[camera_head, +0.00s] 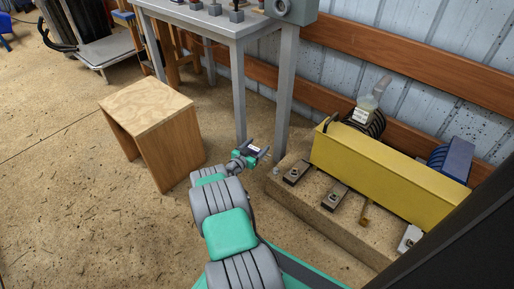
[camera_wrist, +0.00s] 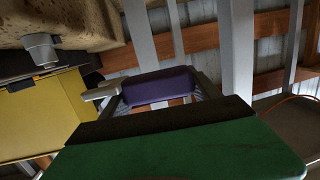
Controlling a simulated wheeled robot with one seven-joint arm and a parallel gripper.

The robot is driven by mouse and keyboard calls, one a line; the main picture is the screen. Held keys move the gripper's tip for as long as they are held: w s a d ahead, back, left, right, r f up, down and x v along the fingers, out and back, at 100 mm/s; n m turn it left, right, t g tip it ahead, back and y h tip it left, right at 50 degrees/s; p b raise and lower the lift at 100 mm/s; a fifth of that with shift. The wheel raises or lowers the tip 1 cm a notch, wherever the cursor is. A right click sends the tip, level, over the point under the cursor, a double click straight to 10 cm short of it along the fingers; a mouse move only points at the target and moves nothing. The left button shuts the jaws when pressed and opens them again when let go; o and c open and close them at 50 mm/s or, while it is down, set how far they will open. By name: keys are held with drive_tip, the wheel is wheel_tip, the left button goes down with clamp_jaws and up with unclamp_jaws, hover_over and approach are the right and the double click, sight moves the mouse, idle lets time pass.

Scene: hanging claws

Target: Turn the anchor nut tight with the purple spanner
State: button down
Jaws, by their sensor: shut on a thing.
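The purple spanner (camera_wrist: 158,86) sits between the fingers of my gripper (camera_wrist: 157,98) in the wrist view, and only a blocky purple part of it shows clearly. In the head view my gripper (camera_head: 252,153) is shut on it, left of the concrete plinth and near the table leg. Dark clamp plates with nuts, such as one plate (camera_head: 296,172) and another (camera_head: 335,196), lie along the plinth's front. A small grey stud (camera_head: 276,170) stands at the plinth's left corner. I cannot tell which of these is the anchor nut. A grey cylinder (camera_wrist: 41,49) shows at upper left in the wrist view.
The concrete plinth (camera_head: 320,218) carries a long yellow housing (camera_head: 385,172) with a clear bottle (camera_head: 367,101) behind it. A grey table (camera_head: 205,20) stands behind my gripper. A wooden stool (camera_head: 172,152) stands to the left. The floor at lower left is clear.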

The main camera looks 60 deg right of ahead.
sight(252, 151)
drive_tip(key=a+n+t+p, duration=0.1)
drive_tip(key=p, duration=0.1)
drive_tip(key=a+n+t+p, duration=0.1)
drive_tip(key=t+p, duration=0.1)
drive_tip(key=a+n+t+p, duration=0.1)
drive_tip(key=p, duration=0.1)
drive_tip(key=shift+s+a+r+t+y, duration=0.1)
drive_tip(key=shift+a+r+t+y, duration=0.2)
drive_tip(key=shift+t, duration=0.1)
drive_tip(key=shift+a+f+n+t+p, duration=0.15)
drive_tip(key=shift+a+n+t+p, duration=0.2)
drive_tip(key=shift+n+t, duration=0.2)
drive_tip(key=shift+w+a+f+n+t+y, duration=0.15)
drive_tip(key=shift+w+f+n+t+y, duration=0.05)
drive_tip(key=shift+f+n+t+y, duration=0.1)
drive_tip(key=shift+r, duration=0.1)
